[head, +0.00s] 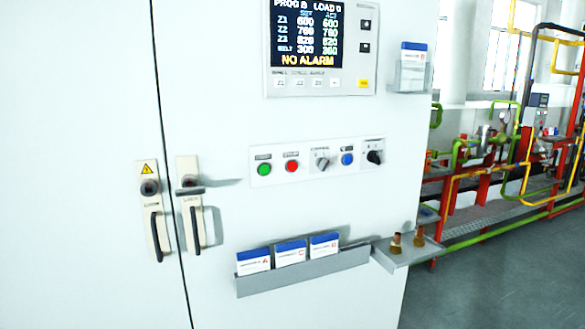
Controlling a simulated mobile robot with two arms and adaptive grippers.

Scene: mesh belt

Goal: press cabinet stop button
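The white control cabinet (215,120) fills the left and middle of the head view. A pale button strip (305,173) is mounted on its right door. On the strip, from left to right, are a green button (264,169), the red button (291,166), a grey selector switch (322,160), a blue button (347,159) and a black switch (374,157). The label above the red button is too small to read surely. Nothing covers the red button. Neither of my grippers is in view.
A display panel (308,45) reading "NO ALARM" sits above the strip. Two door handles (157,235) are at the left. A card tray (302,276) and a small side shelf (405,252) stick out below. Coloured pipes (500,160) stand right; floor (500,270) there is clear.

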